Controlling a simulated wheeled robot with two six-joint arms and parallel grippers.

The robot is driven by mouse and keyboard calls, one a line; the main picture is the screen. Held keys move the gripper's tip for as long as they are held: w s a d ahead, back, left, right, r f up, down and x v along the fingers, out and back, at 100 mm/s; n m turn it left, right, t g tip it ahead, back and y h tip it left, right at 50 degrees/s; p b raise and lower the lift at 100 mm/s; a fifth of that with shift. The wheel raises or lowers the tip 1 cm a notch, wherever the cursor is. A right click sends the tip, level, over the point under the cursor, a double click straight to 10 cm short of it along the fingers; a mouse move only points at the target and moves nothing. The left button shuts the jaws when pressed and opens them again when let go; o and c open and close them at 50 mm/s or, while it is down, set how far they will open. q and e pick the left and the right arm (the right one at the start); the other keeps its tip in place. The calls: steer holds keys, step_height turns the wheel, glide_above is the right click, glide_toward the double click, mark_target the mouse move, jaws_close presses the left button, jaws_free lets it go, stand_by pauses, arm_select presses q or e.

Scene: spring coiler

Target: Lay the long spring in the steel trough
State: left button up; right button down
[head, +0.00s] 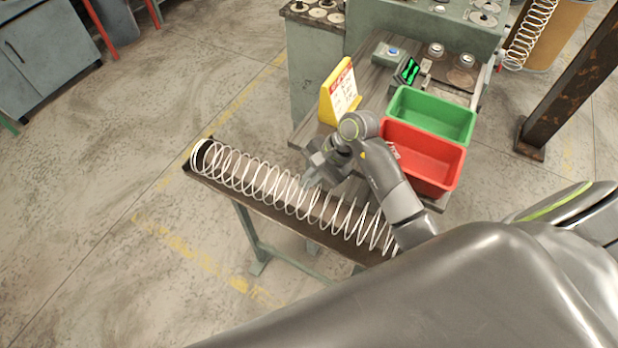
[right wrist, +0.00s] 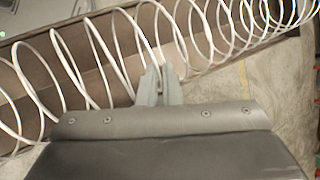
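The long spring (head: 262,180), of pale wire with wide coils, lies lengthwise along the dark steel trough (head: 232,190). Its coils stand above the trough's sides, and its near right end passes behind my arm. My right gripper (head: 314,180) is at the spring's middle, from the far side. In the right wrist view its fingertips (right wrist: 160,74) are close together at a coil of the spring (right wrist: 118,48) and appear closed on the wire. The trough (right wrist: 22,78) shows beneath the coils there. My left gripper is not in view.
A bench behind the trough holds a red bin (head: 425,157), a green bin (head: 433,114) and a yellow sign stand (head: 338,93). Another coiled spring (head: 528,35) stands at the upper right by a rusty post (head: 570,75).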

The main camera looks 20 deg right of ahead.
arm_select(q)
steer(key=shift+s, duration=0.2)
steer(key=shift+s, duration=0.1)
arm_select(e)
steer(key=c, duration=1.5)
jaws_free()
steer(key=shift+c, duration=0.2)
